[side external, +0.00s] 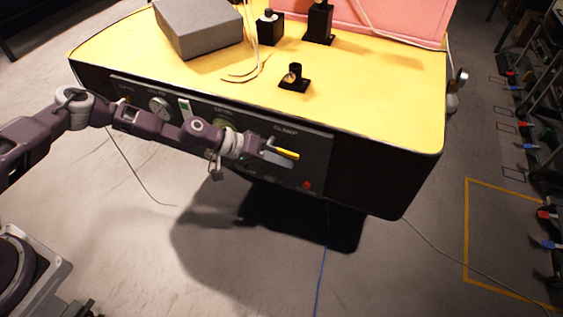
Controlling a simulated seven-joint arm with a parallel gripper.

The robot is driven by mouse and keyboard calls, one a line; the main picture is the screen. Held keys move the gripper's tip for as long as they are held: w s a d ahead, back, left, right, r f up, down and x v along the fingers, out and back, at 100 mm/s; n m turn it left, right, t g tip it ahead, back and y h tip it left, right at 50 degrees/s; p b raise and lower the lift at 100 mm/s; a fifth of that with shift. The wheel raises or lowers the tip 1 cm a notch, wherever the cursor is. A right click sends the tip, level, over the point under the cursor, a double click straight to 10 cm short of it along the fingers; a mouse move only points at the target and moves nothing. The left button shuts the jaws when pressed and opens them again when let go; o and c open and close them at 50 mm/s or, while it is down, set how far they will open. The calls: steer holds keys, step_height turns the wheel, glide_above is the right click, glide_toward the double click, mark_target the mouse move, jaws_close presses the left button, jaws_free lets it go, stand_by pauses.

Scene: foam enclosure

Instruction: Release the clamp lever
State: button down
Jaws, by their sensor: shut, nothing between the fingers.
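The clamp lever (287,153) shows as a short yellow bar below the "CLAMP" lettering, on the right part of the dark front panel. It points to the right and slightly down. My gripper (264,150) reaches in from the left along the panel, its fingers shut and empty. The fingertips are at the lever's left end; I cannot tell whether they touch it. My gripper hides the lever's base and part of the grey piece around it.
The front panel (320,160) carries a round gauge (160,107) at left and a red button (306,185) below the lever. The yellow tabletop (370,100) above holds a grey box (199,27) and black fixtures (295,78). Open floor lies in front.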

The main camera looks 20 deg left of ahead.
steer(key=shift+w, duration=0.1)
steer(key=s+a+f, duration=0.4)
steer(key=a+f, duration=0.4)
steer(key=shift+a+f, duration=0.2)
stand_by(0.4)
steer(key=s+a+r+m+g+y, duration=0.1)
steer(key=s+a+r+m+y, duration=0.2)
steer(key=r, duration=0.7)
steer(key=s+a+r+g+y, duration=0.1)
steer(key=s+a+r+y, duration=0.35)
steer(key=r, duration=0.65)
steer(key=s+a+r+m+g+y, duration=0.1)
steer(key=s+a+r+m+y, duration=0.3)
steer(key=r, duration=0.6)
steer(key=s+r+n+t, duration=0.1)
steer(key=s+r+n, duration=0.2)
steer(key=s+r, duration=0.3)
steer(key=s+r+n+t+h, duration=0.1)
steer(key=s+r+n, duration=0.3)
steer(key=s, duration=1)
step_height(320, 180, up, 3)
steer(key=shift+s+a+f+t, duration=0.15)
steer(key=shift+s+t, duration=0.25)
steer(key=shift+t, duration=0.3)
